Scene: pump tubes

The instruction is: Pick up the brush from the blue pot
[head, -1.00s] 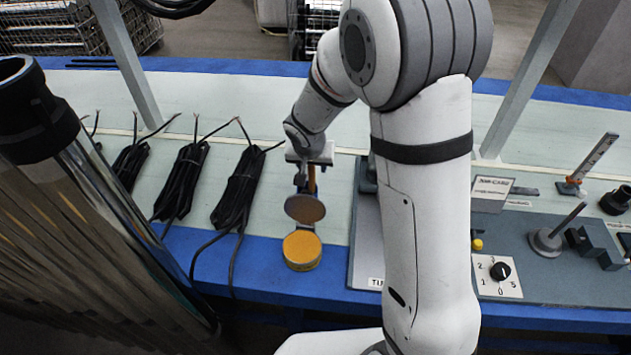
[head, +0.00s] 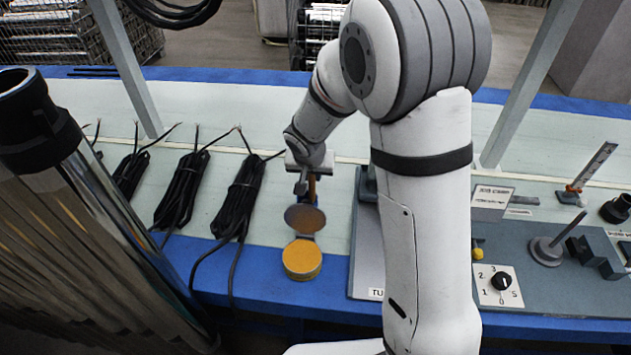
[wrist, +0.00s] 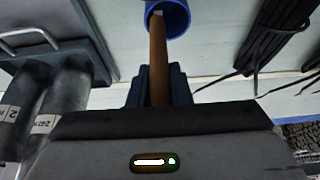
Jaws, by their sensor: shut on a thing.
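My gripper (head: 303,187) is over the bench, just behind a round yellow tin (head: 302,260) with a raised brown disc, perhaps its lid (head: 305,218). In the wrist view its dark blue fingers (wrist: 160,85) are closed on the brown wooden handle of the brush (wrist: 157,50). The handle runs from between the fingers to the blue pot (wrist: 181,18) at the top edge, where its far end overlaps the pot's opening. A sliver of the brush (head: 313,188) shows beside the fingers in the head view. I cannot make out the blue pot there, and the bristles are hidden.
Several black cable bundles (head: 238,197) lie left of the gripper. A grey panel (head: 520,235) with a dial (head: 501,281) and upright posts is at the right. Shiny tubes (head: 90,240) stand at the front left. My arm hides part of the bench.

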